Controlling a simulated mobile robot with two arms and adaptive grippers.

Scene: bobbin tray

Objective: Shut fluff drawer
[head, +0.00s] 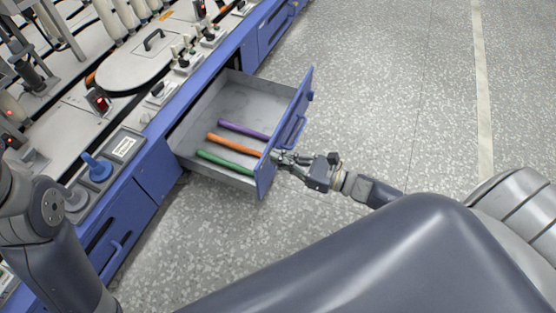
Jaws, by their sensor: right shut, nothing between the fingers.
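The fluff drawer (238,95) is pulled well out of the blue machine front, its grey inside in plain view. Its blue front panel (297,108) faces right and has a blue handle (294,131). A purple roll (243,130), an orange roll (233,143) and a green roll (224,162) lie in it. My right gripper (279,157) is shut and empty at the outer side of the front panel, below the handle in the picture. I cannot tell if it touches the panel. My left arm shows at the lower left; its gripper is out of view.
The machine (147,140) runs along the left, with a round-ended grey cover (125,70), switches and a blue knob (96,167) on top. Another blue drawer front (120,232) is closed at the lower left. The speckled floor (385,90) right of the drawer is clear.

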